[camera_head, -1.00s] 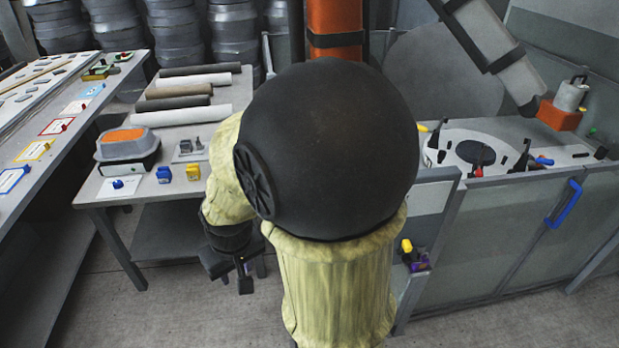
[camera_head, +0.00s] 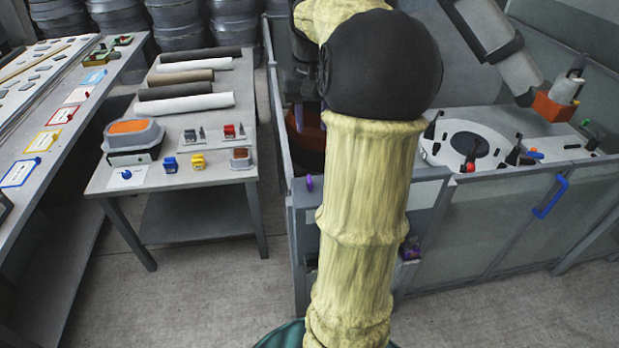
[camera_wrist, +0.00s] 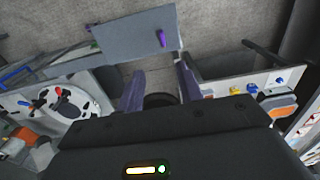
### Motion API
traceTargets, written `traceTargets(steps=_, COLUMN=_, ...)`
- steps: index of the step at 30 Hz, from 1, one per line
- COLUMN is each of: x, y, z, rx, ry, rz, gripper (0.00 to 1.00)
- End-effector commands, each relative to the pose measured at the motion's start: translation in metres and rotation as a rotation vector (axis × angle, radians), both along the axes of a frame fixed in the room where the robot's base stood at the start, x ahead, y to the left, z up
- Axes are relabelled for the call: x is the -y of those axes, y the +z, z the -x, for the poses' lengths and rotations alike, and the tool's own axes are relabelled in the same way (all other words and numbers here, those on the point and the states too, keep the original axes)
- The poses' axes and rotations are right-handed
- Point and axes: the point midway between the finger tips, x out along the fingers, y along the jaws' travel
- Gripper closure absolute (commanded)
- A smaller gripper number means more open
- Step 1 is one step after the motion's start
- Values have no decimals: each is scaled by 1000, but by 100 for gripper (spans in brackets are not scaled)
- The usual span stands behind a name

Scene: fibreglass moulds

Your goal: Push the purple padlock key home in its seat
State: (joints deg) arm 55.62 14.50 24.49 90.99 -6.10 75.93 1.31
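A small purple piece (camera_head: 309,183), which looks like the key, stands out from the grey panel left of my arm. In the wrist view a purple piece (camera_wrist: 162,39) shows on a flat grey panel, ahead of the fingers and apart from them. Its seat is too small to make out, so I cannot tell how deep it sits. A darker purple item (camera_head: 410,248) is low on the right, partly behind my arm. My gripper (camera_wrist: 160,88) is open, with nothing visible between its two fingers. In the head view its fingertips cannot be made out clearly.
A grey table (camera_head: 222,198) with rolls, a mould and small coloured blocks stands at left. A fenced cell (camera_head: 480,225) with a white round fixture (camera_head: 437,153) and a blue handle (camera_head: 551,197) is at right. Floor between table and cell is clear.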

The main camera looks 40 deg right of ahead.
Motion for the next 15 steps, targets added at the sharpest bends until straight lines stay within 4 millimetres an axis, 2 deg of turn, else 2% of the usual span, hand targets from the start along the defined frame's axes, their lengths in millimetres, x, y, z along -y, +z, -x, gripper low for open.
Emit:
traceTargets(steps=8, x=0, y=-4, z=0, rx=0, ry=1, rz=0, gripper=64)
traceTargets(steps=11, x=0, y=-14, z=0, rx=-2, ry=0, rz=-1, gripper=64)
traceTargets(steps=15, x=-1, y=-37, z=0, rx=-4, ry=2, rz=-3, gripper=64)
